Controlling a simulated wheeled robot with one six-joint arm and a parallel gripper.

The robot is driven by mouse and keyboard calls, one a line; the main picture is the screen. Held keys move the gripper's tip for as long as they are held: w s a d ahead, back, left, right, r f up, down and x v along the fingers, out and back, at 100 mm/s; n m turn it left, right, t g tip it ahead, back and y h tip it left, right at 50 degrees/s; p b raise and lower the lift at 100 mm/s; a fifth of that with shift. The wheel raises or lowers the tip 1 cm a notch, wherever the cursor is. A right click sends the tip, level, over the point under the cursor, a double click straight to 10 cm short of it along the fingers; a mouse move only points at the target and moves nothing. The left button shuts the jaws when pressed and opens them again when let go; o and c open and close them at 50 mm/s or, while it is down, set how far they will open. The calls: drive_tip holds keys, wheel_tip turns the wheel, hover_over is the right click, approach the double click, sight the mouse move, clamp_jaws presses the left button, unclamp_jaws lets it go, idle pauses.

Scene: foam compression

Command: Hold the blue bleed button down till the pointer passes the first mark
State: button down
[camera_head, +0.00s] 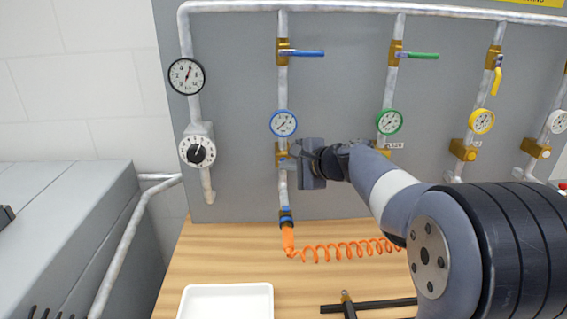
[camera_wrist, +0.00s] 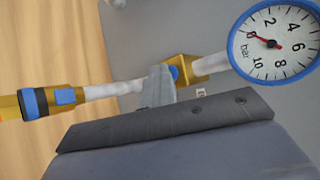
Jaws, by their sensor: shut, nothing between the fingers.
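The blue-rimmed gauge (camera_head: 283,123) sits on the second pipe from the left; it fills the top right of the wrist view (camera_wrist: 285,55). Its red pointer lies at about the 0 in the wrist view. Below the gauge is a brass block (camera_wrist: 187,68) with the blue bleed button (camera_wrist: 174,73), partly hidden behind my fingers. My gripper (camera_head: 294,150) is shut and empty, its tips at the brass block; they also show in the wrist view (camera_wrist: 160,80). The tips overlap the button, but I cannot tell whether they press it.
Green (camera_head: 389,122) and yellow (camera_head: 482,121) gauges stand on pipes to the right. A black-rimmed gauge (camera_head: 186,76) and a dial (camera_head: 197,151) are at left. An orange coiled hose (camera_head: 340,249) hangs below. A white tray (camera_head: 226,302) lies on the wooden bench.

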drive_tip(key=shift+s, duration=0.1)
drive_tip(key=shift+s+b, duration=0.4)
drive_tip(key=shift+s, duration=0.3)
drive_tip(key=shift+s+f, duration=0.1)
drive_tip(key=shift+s, duration=0.45)
drive_tip(key=shift+s+b, duration=0.75)
drive_tip(key=shift+s, duration=1.2)
